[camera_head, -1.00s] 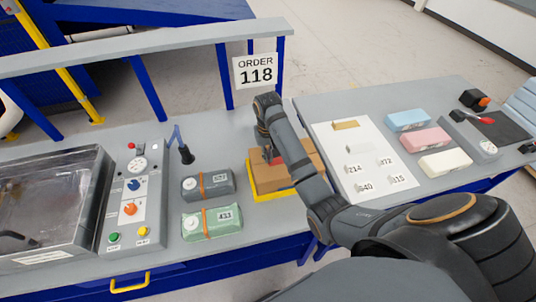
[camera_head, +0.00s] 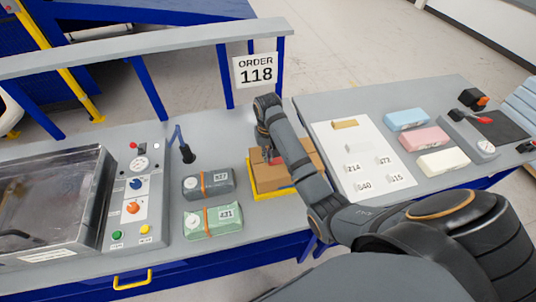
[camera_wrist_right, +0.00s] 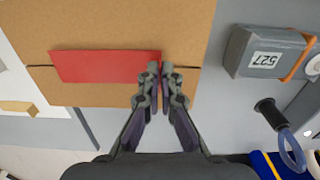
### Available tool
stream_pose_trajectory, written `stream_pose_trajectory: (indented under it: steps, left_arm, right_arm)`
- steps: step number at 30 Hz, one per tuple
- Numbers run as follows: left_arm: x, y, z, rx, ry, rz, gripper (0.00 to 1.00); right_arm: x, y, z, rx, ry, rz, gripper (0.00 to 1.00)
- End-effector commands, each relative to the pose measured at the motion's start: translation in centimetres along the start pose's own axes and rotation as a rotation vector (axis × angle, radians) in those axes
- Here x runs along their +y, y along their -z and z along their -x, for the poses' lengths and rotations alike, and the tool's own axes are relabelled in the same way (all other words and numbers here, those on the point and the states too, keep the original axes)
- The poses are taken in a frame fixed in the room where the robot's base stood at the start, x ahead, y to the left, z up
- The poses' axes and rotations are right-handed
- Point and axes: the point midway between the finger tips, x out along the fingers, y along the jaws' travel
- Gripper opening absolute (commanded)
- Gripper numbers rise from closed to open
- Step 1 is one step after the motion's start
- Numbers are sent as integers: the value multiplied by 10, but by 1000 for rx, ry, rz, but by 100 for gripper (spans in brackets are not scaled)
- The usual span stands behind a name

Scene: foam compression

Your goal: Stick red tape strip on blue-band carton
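The brown carton (camera_head: 295,171) is on a yellow-edged base (camera_head: 258,194), partly hidden by my right arm. In the right wrist view, its top (camera_wrist_right: 110,22) and centre seam show. No blue band is visible on it. The red tape strip (camera_wrist_right: 105,66) lies lengthwise along the seam; whether all of it touches the cardboard cannot be told. My right gripper (camera_wrist_right: 160,72) is above the carton at the strip's right end in the wrist view. Its fingertips are nearly together with the red end between them. My left gripper is not in view.
Grey (camera_head: 208,183) and green (camera_head: 212,220) strapped packs sit left of the carton, near a control panel (camera_head: 137,195) and clear-lidded box (camera_head: 50,205). A white sheet (camera_head: 389,161) with labels and blue, pink and cream blocks are right. An order sign (camera_head: 256,70) stands behind.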

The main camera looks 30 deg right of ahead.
Motion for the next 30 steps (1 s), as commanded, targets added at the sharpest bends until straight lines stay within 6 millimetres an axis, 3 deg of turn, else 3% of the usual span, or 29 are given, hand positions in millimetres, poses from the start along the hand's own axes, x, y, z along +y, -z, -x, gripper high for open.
stream_pose_trajectory:
  steps: [30]
  left_arm:
    - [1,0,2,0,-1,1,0]
  right_arm:
    - [0,0,-6,0,0,0,0]
